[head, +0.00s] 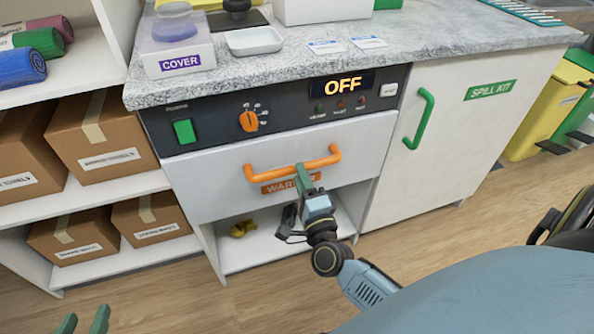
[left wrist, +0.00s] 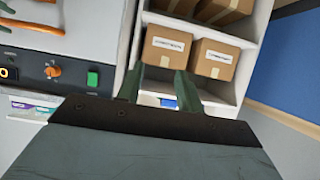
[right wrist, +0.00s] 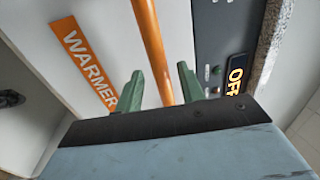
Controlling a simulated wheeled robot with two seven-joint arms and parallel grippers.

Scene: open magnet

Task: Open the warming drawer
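The warming drawer (head: 215,185) has a white front with an orange bar handle (head: 292,164) and an orange WARMER label (head: 285,186). Its front looks closed under the control panel. My right gripper (head: 306,175) is at the middle of the handle. In the right wrist view the orange handle bar (right wrist: 149,40) runs between the two green fingers (right wrist: 160,85), with gaps on both sides; contact cannot be told. My left gripper (head: 83,322) is low at the bottom left, open and empty, away from the drawer; its fingers also show in the left wrist view (left wrist: 158,86).
The control panel (head: 215,125) has a green switch, an orange knob and an OFF display (head: 341,86). A cabinet door with a green handle (head: 418,118) stands to the right. Shelves with cardboard boxes (head: 100,135) are on the left. An open niche lies below the drawer.

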